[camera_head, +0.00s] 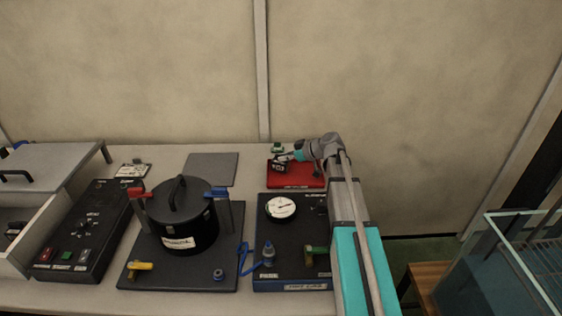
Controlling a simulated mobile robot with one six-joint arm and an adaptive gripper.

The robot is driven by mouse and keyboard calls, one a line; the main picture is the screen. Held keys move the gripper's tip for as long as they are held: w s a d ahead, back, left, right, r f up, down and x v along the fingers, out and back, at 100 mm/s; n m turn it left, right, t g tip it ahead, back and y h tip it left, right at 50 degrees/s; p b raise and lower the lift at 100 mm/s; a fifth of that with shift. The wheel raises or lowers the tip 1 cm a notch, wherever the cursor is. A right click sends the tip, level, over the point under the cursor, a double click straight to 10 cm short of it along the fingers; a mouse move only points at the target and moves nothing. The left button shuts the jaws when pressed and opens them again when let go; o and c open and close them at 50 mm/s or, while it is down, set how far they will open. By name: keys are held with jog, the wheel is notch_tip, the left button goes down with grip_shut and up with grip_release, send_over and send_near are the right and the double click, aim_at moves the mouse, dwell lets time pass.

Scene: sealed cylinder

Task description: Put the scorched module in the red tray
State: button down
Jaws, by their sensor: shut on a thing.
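The red tray (297,183) lies at the back right of the bench. My gripper (286,159) is over its left part, reaching in from the right, and is shut on a small dark module (279,167), which looks like the scorched one. The module is over the tray's left side. I cannot tell whether it touches the tray floor. The fingers and the arm hide part of the module and the tray's right back corner.
A small green and white module (277,148) lies behind the tray. A black gauge panel (290,240) stands in front of it. A black lidded cylinder (180,215) with red and blue clamp handles is to the left. A grey mat (211,168) lies bare behind the cylinder.

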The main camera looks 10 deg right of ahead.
jog(key=shift+f, duration=0.15)
jog(key=c, duration=0.7)
grip_release()
jog(key=shift+r, duration=0.2)
